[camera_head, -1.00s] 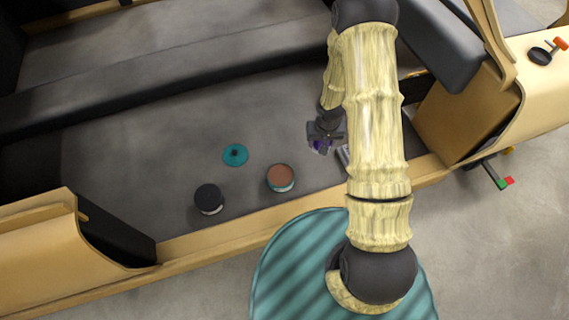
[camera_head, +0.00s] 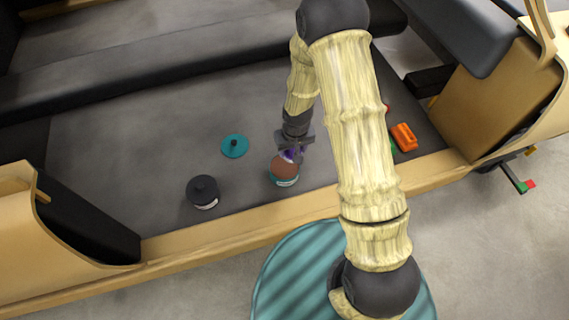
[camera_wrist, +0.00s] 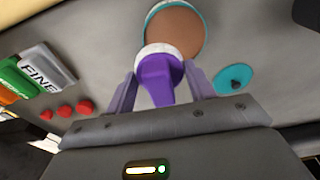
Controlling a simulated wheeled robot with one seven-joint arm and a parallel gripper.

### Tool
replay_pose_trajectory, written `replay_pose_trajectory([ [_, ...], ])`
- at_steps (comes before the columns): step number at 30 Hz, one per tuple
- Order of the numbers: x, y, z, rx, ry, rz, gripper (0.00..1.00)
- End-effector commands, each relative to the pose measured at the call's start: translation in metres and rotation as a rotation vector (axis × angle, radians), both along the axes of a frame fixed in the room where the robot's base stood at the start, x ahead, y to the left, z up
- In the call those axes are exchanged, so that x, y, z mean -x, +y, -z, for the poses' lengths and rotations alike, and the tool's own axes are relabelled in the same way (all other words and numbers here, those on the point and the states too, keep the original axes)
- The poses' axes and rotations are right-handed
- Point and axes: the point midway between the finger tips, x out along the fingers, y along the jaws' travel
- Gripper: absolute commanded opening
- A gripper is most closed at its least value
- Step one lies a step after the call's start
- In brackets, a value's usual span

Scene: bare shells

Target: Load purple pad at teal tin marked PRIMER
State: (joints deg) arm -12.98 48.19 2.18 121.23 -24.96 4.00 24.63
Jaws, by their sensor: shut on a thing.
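The purple pad (camera_wrist: 157,82) has a tapered purple handle and a pale, whitish face; it also shows in the head view (camera_head: 291,156). My gripper (camera_wrist: 161,75) is shut on it, with the pale face pointing away from the palm. The teal tin (camera_head: 287,183) stands open on the grey surface, with flat brown contents; its label is too small to read. In the head view my gripper (camera_head: 293,148) and the pad are over the tin's far edge. In the wrist view the tin (camera_wrist: 203,18) lies just beyond the pad; whether they touch cannot be told.
A teal lid with a dark knob (camera_head: 235,146) lies left of the tin. A dark-topped tin (camera_head: 203,190) stands farther left. An orange block (camera_head: 404,137) lies at right. The wrist view shows a block marked FINE (camera_wrist: 45,70) and red knobs (camera_wrist: 75,108). A wooden rail (camera_head: 240,232) runs along the front.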

Motion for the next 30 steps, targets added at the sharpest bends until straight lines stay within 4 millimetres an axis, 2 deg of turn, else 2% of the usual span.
replay_pose_trajectory([
  [1, 0.002, 0.009, 0.016, -0.001, -0.001, -0.019, 0.36],
  [7, 0.008, 0.025, 0.023, -0.003, 0.001, -0.059, 0.36],
  [19, 0.008, 0.026, 0.023, -0.002, 0.002, -0.061, 0.36],
  [30, 0.008, 0.026, 0.048, -0.001, 0.001, -0.062, 0.36],
])
